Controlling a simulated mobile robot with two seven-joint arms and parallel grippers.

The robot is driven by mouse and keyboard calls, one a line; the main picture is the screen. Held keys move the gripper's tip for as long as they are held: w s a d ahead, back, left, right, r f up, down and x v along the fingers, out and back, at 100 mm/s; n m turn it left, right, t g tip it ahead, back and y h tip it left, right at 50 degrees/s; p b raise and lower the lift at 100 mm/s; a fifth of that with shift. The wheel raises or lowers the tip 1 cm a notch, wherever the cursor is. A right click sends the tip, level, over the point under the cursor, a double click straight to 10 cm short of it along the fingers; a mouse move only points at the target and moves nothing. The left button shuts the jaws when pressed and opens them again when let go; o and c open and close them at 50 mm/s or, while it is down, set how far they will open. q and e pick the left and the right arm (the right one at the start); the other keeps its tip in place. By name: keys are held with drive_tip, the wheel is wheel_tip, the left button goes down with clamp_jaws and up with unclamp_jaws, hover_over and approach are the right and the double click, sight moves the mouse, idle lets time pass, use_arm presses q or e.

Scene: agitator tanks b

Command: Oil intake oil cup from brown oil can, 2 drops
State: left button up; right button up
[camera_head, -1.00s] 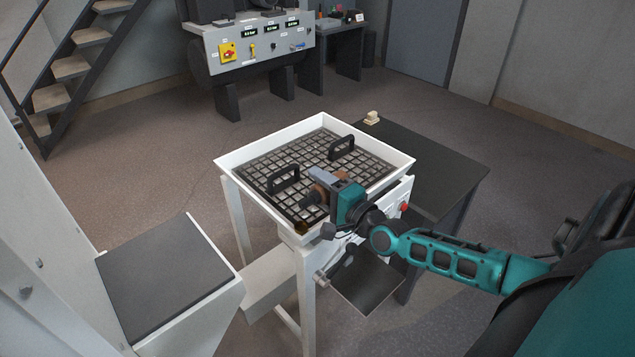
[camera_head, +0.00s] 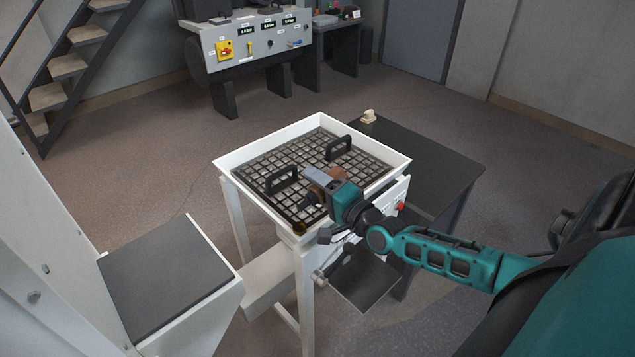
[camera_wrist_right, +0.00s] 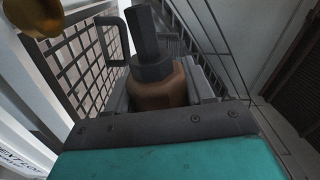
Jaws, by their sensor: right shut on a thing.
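My right gripper (camera_head: 322,180) is shut on the brown oil can (camera_wrist_right: 160,85), above the near part of the white-framed tray. In the right wrist view the can's brown body sits between the fingers, with its dark spout (camera_wrist_right: 142,30) pointing away from the palm. In the head view the can is mostly hidden by the gripper. A small brass cup (camera_head: 299,228) sits at the near corner of the tray. A blurred brass rounded part (camera_wrist_right: 35,15) shows close at the top left of the right wrist view. My left gripper is not in view.
The white tray (camera_head: 228,160) holds a dark grid with two black handles (camera_head: 281,180). A dark table (camera_head: 440,165) with a small cream object (camera_head: 368,116) stands behind right. A control panel (camera_head: 262,45) stands at the back. A white bin-like unit (camera_head: 165,280) is at left.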

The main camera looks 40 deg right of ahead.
drive_tip(key=shift+r+n, duration=0.3)
drive_tip(key=shift+n, duration=0.1)
drive_tip(key=shift+a+r+n+p, duration=0.15)
drive_tip(key=shift+r+n+p, duration=0.1)
drive_tip(key=shift+n+p, duration=0.2)
drive_tip(key=shift+f, duration=0.1)
idle(1.6)
drive_tip(key=shift+f+m+b, duration=0.55)
drive_tip(key=shift+m+b, duration=0.2)
drive_tip(key=shift+b, duration=0.15)
drive_tip(key=shift+d+f+m+b, duration=0.2)
drive_tip(key=shift+m+b, duration=0.15)
drive_tip(key=shift+m, duration=0.05)
drive_tip(key=shift+r, duration=0.1)
